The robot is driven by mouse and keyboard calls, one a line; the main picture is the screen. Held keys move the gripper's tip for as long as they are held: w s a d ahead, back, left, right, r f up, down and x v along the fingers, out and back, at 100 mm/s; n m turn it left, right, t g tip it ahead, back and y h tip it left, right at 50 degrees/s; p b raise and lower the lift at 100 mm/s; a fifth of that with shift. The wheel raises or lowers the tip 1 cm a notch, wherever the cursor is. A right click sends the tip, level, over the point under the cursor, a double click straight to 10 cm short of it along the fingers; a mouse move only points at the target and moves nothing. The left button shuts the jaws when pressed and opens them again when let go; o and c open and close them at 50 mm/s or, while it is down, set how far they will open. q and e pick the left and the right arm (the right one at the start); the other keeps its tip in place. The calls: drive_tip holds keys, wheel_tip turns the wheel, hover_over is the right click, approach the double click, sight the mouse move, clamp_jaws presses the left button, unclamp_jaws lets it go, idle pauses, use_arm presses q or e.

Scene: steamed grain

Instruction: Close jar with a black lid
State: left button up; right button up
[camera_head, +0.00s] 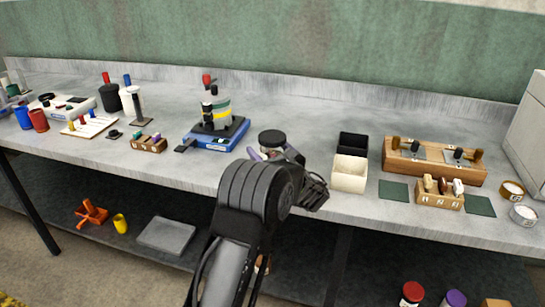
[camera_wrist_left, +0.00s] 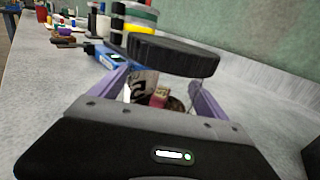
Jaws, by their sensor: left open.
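A jar with a wide black lid (camera_head: 272,138) stands near the front edge of the table, partly hidden by my left arm. In the left wrist view the black lid (camera_wrist_left: 172,55) fills the upper middle, slightly tilted in the picture. The jar body (camera_wrist_left: 143,84) is below it, with a dark-and-light label and reddish-brown contents visible. I cannot tell whether the lid is fully seated. My left gripper (camera_wrist_left: 160,97) is open, its purple fingers on either side of the jar below the lid; contact is not clear. My right gripper is out of view.
A blue scale (camera_head: 215,135) with a yellow-striped container stands left of the jar. A black box (camera_head: 353,143) and a cream box (camera_head: 349,174) stand to the right. Farther right are a wooden rack (camera_head: 435,166) and a small wooden block holder (camera_head: 440,198).

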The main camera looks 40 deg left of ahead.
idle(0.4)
use_arm(q)
drive_tip(key=shift+r, duration=0.1)
drive_tip(key=c, duration=1.8)
